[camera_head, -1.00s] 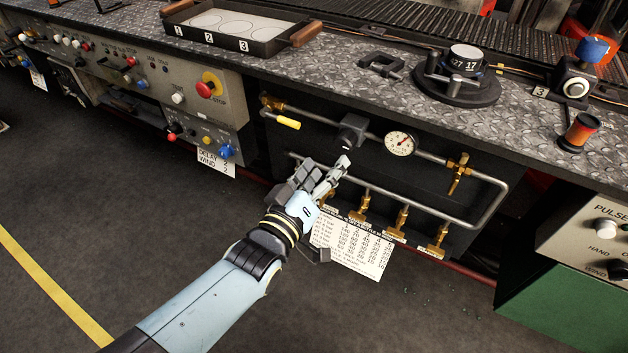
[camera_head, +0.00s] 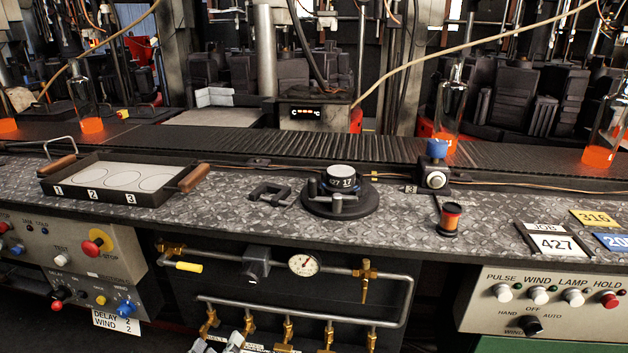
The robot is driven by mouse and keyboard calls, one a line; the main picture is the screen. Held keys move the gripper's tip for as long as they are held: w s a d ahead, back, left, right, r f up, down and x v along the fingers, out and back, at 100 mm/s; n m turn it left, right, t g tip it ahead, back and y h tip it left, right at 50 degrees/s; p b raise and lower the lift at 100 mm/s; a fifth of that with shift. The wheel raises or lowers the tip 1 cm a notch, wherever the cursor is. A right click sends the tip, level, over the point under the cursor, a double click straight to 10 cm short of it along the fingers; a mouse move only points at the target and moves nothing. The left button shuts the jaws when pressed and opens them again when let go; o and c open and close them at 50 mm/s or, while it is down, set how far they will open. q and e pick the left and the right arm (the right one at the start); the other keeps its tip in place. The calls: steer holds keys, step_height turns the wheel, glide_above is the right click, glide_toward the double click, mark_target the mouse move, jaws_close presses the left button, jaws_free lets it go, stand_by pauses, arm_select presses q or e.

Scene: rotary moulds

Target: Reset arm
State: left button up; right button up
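The tip of my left gripper (camera_head: 228,342) shows at the bottom edge, in front of the lower pipe of the gas panel. Most of the gripper and its arm are out of frame, and whether its fingers are open or shut is unclear. It is below and apart from the dark regulator knob (camera_head: 257,264). My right gripper is not in view.
The panel carries a gauge (camera_head: 303,264), a yellow-handled valve (camera_head: 188,267) and brass valves. Glowing bottles (camera_head: 451,105) stand on the conveyor (camera_head: 300,143).

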arm_select(q)
steer(key=s+a+f+m+g+y, duration=0.1)
steer(key=s+a+f+g, duration=0.25)
steer(key=s+f, duration=0.6)
steer(key=s+a+f+m+g, duration=0.1)
steer(key=s+a+f+g, duration=0.4)
steer(key=f, duration=0.7)
steer(key=s+a+f+m+g, duration=0.1)
steer(key=s+f+g, duration=0.1)
steer(key=s, duration=0.6)
steer(key=s+a+f+m+g, duration=0.1)
steer(key=s+f+m+g, duration=0.1)
steer(key=s, duration=0.6)
steer(key=s+a+f+m+g+y, duration=0.1)
steer(key=s+f+g, duration=0.3)
steer(key=s, duration=0.5)
steer(key=shift+a+f+m, duration=0.35)
steer(key=shift+f+m, duration=0.15)
steer(key=shift+f, duration=0.4)
